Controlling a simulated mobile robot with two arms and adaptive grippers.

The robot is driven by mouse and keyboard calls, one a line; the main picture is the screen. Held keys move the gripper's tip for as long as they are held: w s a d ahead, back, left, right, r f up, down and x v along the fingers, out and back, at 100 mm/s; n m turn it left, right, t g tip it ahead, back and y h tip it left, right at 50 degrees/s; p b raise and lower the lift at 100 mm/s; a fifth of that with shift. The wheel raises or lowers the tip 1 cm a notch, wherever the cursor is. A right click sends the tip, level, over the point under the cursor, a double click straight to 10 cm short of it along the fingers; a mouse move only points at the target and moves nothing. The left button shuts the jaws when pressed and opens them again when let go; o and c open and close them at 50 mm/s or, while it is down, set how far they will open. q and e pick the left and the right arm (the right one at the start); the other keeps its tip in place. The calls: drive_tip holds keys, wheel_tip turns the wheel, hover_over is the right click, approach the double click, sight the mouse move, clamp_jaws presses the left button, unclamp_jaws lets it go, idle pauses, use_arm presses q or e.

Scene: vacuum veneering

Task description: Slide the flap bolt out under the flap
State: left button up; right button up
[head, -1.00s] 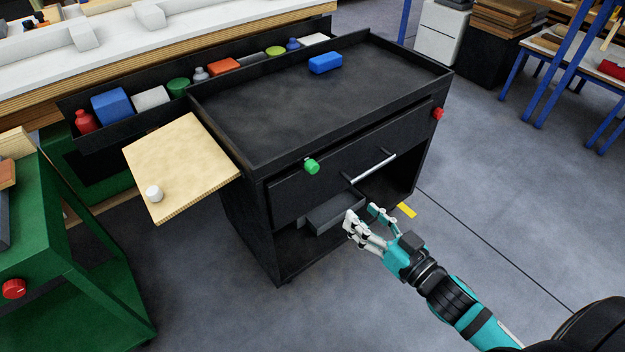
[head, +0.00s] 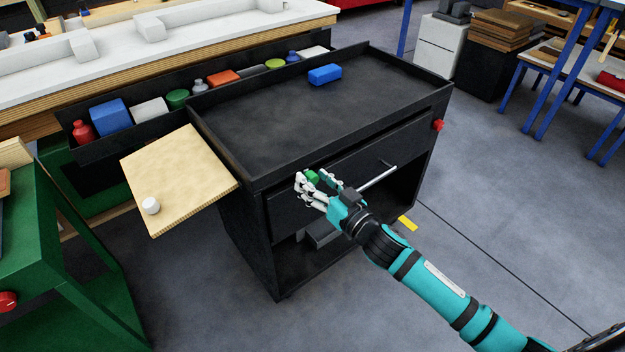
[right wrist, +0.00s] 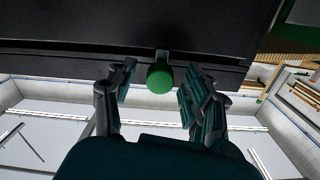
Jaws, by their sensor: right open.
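The flap (head: 185,180) is a pale wooden board sticking out from the left side of the black cart, with a white knob (head: 151,205) on it. A green knob (head: 312,177) sits on the cart's front, just under the top edge; I take it for the flap bolt's knob. My right gripper (head: 318,182) is open at the green knob and partly covers it. In the right wrist view the green knob (right wrist: 160,79) shows between the two open fingers, on a short grey stem; contact is not clear. My left gripper is not in view.
The black cart (head: 310,108) has a blue block (head: 324,75) on top, a drawer with a bar handle (head: 378,177) and a red knob (head: 438,125) at the right. A green stand (head: 60,250) is at the left.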

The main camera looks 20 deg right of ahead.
drive_tip(key=shift+w+a, duration=0.2)
drive_tip(key=shift+w, duration=0.35)
clamp_jaws()
